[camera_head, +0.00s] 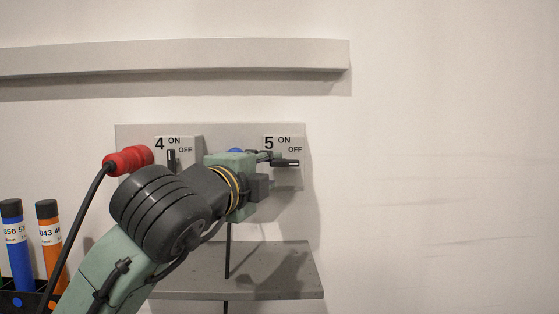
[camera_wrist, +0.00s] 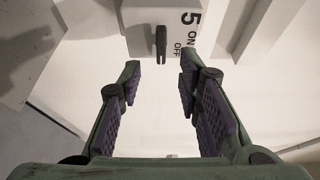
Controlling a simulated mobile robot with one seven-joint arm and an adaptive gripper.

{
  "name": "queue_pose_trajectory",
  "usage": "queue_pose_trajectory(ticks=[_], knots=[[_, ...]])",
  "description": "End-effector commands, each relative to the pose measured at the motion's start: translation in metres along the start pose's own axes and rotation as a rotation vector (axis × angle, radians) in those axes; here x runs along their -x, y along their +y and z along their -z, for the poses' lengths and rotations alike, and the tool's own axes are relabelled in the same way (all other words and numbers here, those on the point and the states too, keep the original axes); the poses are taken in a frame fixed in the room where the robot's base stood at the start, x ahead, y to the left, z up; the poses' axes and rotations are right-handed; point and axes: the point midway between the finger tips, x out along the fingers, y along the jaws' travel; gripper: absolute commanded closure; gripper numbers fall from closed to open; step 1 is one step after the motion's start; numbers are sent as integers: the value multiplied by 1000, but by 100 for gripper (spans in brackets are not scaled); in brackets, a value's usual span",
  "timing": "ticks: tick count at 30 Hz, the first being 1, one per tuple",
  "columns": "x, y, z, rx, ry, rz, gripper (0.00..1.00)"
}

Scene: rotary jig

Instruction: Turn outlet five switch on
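The outlet five switch (camera_head: 287,163) is a black lever on a light panel marked 5, ON and OFF. The lever lies level, pointing right on the OFF side. In the wrist view the lever (camera_wrist: 161,43) stands beyond the fingertips, roughly centred between them, with a gap left on both sides. My gripper (camera_wrist: 160,75) is open and empty, with dark purple pads on both fingers. In the head view my gripper (camera_head: 266,158) is just in front of the outlet five panel, and my wrist hides its left part.
The outlet four switch (camera_head: 171,158) stands upright, left of my wrist. A red plug (camera_head: 128,160) with a black cable is left of it. A blue part (camera_head: 235,151) shows behind my gripper. A grey shelf (camera_head: 240,288) juts out below, a ledge (camera_head: 180,57) above. The right wall is clear.

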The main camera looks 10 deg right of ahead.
Motion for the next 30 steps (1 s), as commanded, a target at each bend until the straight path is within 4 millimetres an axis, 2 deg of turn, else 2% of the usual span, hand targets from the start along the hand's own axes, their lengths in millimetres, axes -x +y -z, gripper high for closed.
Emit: queue_pose_trajectory(ticks=[6,12,17,24,30], knots=[[-43,-4,-1,5,0,-1,68],[-69,-3,-1,4,0,2,68],[-77,-1,-1,3,-1,2,68],[-78,-1,-1,3,-1,3,68],[-78,-1,-1,3,-1,3,81]])
